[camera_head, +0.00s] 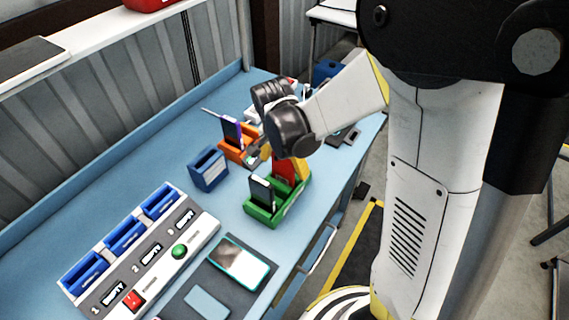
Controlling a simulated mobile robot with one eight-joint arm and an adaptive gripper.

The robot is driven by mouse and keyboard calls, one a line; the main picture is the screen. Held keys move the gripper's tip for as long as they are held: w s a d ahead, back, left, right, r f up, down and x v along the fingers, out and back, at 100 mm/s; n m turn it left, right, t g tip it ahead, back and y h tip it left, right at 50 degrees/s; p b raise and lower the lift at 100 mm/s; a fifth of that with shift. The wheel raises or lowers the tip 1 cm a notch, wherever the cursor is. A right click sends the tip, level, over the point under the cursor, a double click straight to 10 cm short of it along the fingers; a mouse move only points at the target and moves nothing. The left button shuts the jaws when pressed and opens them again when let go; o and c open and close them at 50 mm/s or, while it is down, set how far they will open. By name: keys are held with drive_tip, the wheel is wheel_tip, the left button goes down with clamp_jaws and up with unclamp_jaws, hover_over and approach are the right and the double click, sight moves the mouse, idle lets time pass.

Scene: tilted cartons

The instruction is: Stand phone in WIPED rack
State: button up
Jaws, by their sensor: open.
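A green rack (262,214) stands near the table's front edge with a dark phone (261,190) upright in it. An orange rack (229,149) behind it holds a purple-edged phone (231,131). A small blue rack (209,170) to the left looks empty. I cannot read a WIPED label on any rack.
A grey panel (203,234) at the left has several blue slots (124,236), small label screens, a red button (132,299) and a green button (179,251). A dark mat lies under the flat phones. Other items at the back are partly hidden by my arm. The table's left back is clear.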

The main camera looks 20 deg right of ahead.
drive_tip(key=shift+r, duration=0.1)
wheel_tip(320, 180, up, 12)
drive_tip(key=s+a, duration=0.1)
drive_tip(key=shift+a, duration=0.3)
wheel_tip(320, 180, up, 7)
drive_tip(key=p, duration=0.5)
drive_tip(key=shift+p, duration=0.35)
drive_tip(key=shift+s+f, duration=0.15)
drive_tip(key=shift+f, duration=0.1)
